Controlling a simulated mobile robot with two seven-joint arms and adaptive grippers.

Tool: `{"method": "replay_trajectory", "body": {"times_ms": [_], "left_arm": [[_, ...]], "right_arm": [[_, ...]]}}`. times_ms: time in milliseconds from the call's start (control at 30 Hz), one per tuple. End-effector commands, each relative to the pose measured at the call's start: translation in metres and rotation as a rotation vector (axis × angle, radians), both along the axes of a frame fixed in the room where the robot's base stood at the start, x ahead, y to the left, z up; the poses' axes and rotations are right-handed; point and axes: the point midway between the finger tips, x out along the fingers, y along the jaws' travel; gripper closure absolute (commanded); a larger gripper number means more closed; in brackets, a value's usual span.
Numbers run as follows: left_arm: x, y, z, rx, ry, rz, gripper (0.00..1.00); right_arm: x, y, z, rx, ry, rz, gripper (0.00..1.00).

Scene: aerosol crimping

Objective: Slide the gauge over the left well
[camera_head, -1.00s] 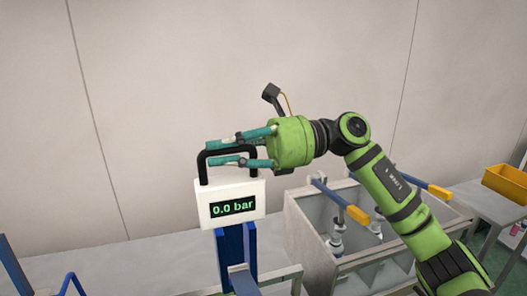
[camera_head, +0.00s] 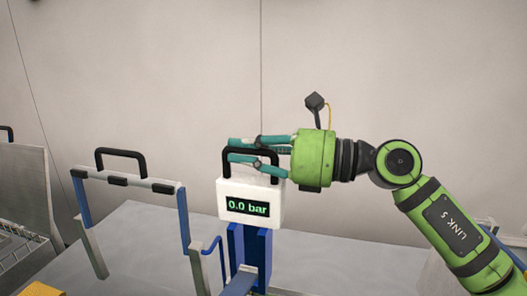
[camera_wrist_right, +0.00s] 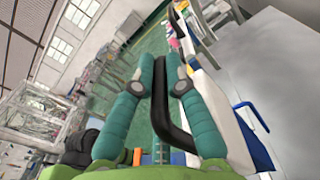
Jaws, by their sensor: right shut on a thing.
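The gauge (camera_head: 250,200) is a white box with a green "0.0 bar" readout and a black handle on top. It is upright on a blue post near the middle of the head view. My right gripper (camera_head: 232,151) is shut on the gauge's black handle (camera_head: 278,168), reaching in from the right. In the right wrist view the handle (camera_wrist_right: 165,110) runs between the teal fingers (camera_wrist_right: 160,75), with the white gauge body (camera_wrist_right: 208,85) beside them. I cannot make out the left well in these views. My left gripper is not in view.
A grey and blue frame with a black handle (camera_head: 120,152) stands left of the gauge. A small blue rail (camera_head: 208,244) is close to the post. A grey metal bin (camera_head: 25,180) stands at far left.

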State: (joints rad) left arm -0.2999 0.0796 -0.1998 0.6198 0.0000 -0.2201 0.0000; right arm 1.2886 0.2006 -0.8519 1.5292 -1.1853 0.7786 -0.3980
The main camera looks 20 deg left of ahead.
Motion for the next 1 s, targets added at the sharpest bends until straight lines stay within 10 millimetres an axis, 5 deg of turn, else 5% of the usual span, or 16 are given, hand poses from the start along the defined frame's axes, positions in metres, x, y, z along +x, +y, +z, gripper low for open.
{"method": "replay_trajectory", "body": {"times_ms": [300,333,400,767,1000], "left_arm": [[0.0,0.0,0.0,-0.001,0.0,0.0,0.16],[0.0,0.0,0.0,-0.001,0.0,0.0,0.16],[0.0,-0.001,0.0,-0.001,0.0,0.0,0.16],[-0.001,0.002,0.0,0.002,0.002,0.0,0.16],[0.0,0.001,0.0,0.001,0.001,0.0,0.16]], "right_arm": [[0.0,0.001,0.005,0.012,-0.005,-0.002,1.0],[0.0,0.001,0.005,0.012,-0.005,-0.002,0.82],[0.0,0.001,0.005,0.011,-0.005,-0.002,0.63],[0.001,-0.002,0.002,0.006,-0.002,-0.002,0.63],[0.003,-0.041,0.001,0.005,-0.002,-0.006,0.63]]}}
